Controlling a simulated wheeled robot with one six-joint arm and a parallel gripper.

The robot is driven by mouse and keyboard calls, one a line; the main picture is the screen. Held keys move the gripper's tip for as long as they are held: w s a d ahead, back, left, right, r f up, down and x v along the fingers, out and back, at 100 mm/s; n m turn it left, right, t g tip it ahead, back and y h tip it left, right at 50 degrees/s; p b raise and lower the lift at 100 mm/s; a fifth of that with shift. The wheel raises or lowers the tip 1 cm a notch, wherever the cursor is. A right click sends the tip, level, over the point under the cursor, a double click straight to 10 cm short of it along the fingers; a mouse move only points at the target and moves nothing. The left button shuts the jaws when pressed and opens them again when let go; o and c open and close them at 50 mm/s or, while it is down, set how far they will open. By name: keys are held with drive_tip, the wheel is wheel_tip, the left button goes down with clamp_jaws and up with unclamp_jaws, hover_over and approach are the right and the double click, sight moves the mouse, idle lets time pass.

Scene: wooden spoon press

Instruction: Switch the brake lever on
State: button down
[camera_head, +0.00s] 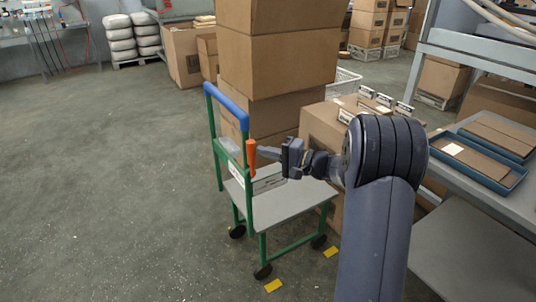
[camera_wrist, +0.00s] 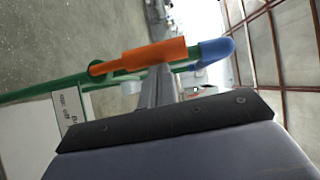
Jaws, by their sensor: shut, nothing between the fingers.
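The brake lever is an orange handle (camera_head: 250,154) on the green post of a small cart (camera_head: 282,200). It stands roughly upright in the head view. In the wrist view the orange lever (camera_wrist: 152,56) lies across the upper middle, beside the cart's blue handle grip (camera_wrist: 214,52). My gripper (camera_head: 262,154) is shut and empty, with its tips at the right side of the lever. In the wrist view the shut fingers (camera_wrist: 158,84) end at the lever's near side. I cannot tell whether they touch it.
Stacked cardboard boxes (camera_head: 282,45) stand behind the cart. A metal shelf with a blue tray (camera_head: 478,160) is at the right. The floor (camera_head: 110,190) left of the cart is clear. Yellow floor marks (camera_head: 273,285) lie near the wheels.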

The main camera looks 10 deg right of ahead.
sight(255, 156)
drive_tip(key=shift+a, duration=0.15)
drive_tip(key=a+n+h+b, duration=0.1)
drive_tip(key=b, duration=0.1)
drive_tip(key=s+a+n+h+b, duration=0.1)
drive_tip(key=a+n+b, duration=0.1)
drive_tip(key=b, duration=0.1)
drive_tip(key=shift+s+a+r+g, duration=0.1)
drive_tip(key=shift+a+g, duration=0.05)
drive_tip(key=shift+g, duration=0.15)
drive_tip(key=s+a+f+n+h+b, duration=0.2)
drive_tip(key=a+f+n+h+b, duration=0.1)
drive_tip(key=a+n+h+b, duration=0.3)
drive_tip(key=shift+a+b, duration=0.35)
drive_tip(key=shift+s+f, duration=0.1)
idle(0.3)
